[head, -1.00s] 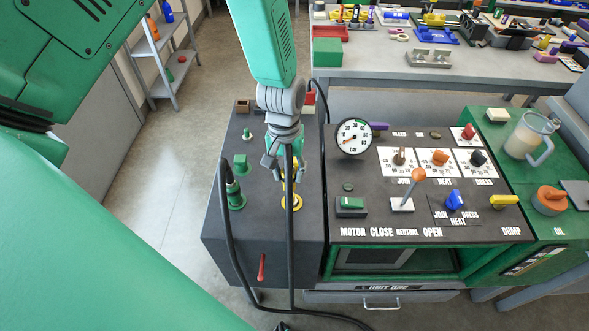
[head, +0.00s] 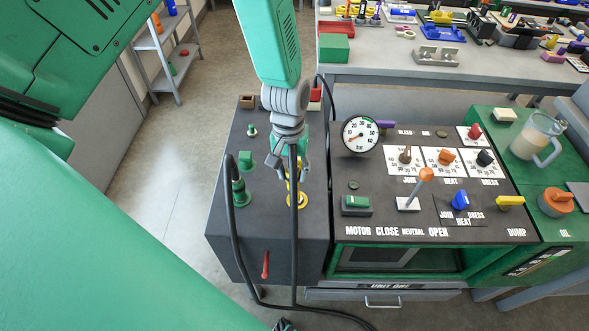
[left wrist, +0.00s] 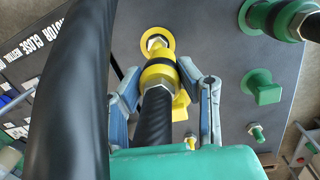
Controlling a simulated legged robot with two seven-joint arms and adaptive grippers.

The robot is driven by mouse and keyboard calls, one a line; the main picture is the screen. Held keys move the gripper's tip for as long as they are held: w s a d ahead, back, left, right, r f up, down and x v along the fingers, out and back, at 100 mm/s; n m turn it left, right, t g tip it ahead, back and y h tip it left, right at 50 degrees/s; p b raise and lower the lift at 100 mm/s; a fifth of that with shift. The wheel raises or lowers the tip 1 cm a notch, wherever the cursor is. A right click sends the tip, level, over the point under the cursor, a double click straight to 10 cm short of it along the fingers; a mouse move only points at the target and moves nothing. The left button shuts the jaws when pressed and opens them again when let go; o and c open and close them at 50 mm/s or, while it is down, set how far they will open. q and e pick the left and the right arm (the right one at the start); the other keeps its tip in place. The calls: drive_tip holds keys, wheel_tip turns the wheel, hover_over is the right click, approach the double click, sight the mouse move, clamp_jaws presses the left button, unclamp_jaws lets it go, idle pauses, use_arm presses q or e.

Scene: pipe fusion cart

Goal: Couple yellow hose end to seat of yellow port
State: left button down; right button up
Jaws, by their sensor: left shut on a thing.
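The yellow hose end (left wrist: 158,70) is a yellow collar with a black band and a metal nut on a black hose (left wrist: 155,118). My left gripper (left wrist: 168,84) is shut on it, with one finger on each side. The yellow port (left wrist: 168,34) is a yellow ring on the dark cart top, straight ahead of the hose end. The metal nose overlaps the ring's middle; I cannot tell whether it is fully on the seat. In the head view my left gripper (head: 289,165) is above the yellow port (head: 302,202) and partly hides the hose end. My right gripper is not in view.
A green hose end (head: 239,190) stands on a green port beside the yellow one. A green square fitting (head: 246,158) and a red lever (head: 265,264) are nearby. The control panel (head: 410,225) with gauge (head: 360,134) lies to the right. A black hose crosses close to the wrist camera.

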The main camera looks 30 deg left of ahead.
use_arm(q)
drive_tip(key=shift+d+r, duration=0.2)
drive_tip(key=shift+d, duration=0.5)
drive_tip(key=shift+s+f, duration=0.1)
drive_tip(key=shift+f, duration=0.05)
drive_tip(key=shift+d+p, duration=0.35)
drive_tip(key=shift+p, duration=0.1)
drive_tip(key=shift+a, duration=0.2)
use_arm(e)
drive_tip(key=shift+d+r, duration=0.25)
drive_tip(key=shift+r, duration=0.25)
